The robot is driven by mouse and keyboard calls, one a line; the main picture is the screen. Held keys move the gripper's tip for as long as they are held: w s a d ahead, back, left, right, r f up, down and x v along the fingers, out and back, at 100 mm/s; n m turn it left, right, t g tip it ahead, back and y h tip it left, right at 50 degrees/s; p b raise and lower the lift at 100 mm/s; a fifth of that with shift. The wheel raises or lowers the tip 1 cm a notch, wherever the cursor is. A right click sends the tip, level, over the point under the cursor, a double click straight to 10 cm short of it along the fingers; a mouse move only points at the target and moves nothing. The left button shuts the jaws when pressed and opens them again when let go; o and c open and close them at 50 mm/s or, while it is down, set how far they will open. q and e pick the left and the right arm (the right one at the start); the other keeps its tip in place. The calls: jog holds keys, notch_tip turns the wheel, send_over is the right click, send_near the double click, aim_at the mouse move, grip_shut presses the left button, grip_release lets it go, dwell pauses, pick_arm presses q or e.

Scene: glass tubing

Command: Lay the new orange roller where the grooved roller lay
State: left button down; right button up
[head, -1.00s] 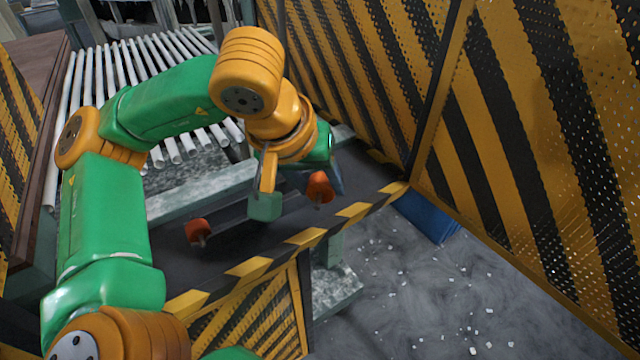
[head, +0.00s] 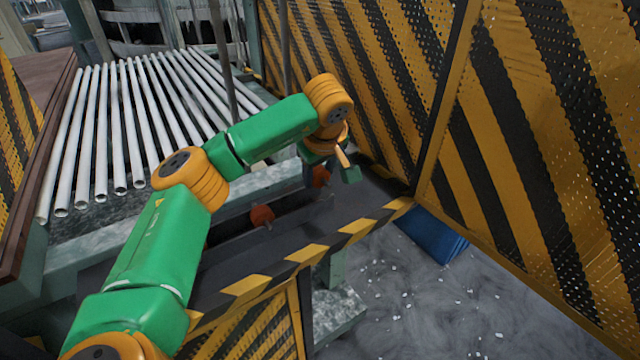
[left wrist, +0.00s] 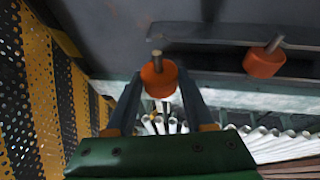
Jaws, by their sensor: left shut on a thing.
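An orange roller with a metal pin (left wrist: 159,78) sits between the two fingers of my left gripper (head: 335,176), which is shut on it. In the head view this roller (head: 320,177) shows beside the gripper, over the far end of the dark bed (head: 235,265). A second orange roller with a pin (head: 262,216) lies on the bed nearer to me, apart from the gripper. It also shows at the right in the left wrist view (left wrist: 264,62). I see no grooved roller. My right gripper is out of view.
White conveyor rollers (head: 118,135) lie behind the bed at the left. A striped ledge (head: 305,255) edges the bed in front. A perforated striped guard (head: 390,95) stands close behind my gripper. A blue box (head: 432,232) is on the floor at the right.

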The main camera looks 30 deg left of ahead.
aim_at(320, 184)
pick_arm(q)
notch_tip(320, 184, down, 3)
jog(key=shift+w+r+p, duration=0.1)
jog(key=shift+p, duration=0.35)
jog(key=shift+w+f, duration=0.1)
jog(key=shift+f, duration=0.3)
jog(key=shift+f+b, duration=0.3)
jog(key=shift+f, duration=0.05)
jog(key=shift+f, duration=0.15)
jog(key=shift+c, duration=1.4)
grip_release()
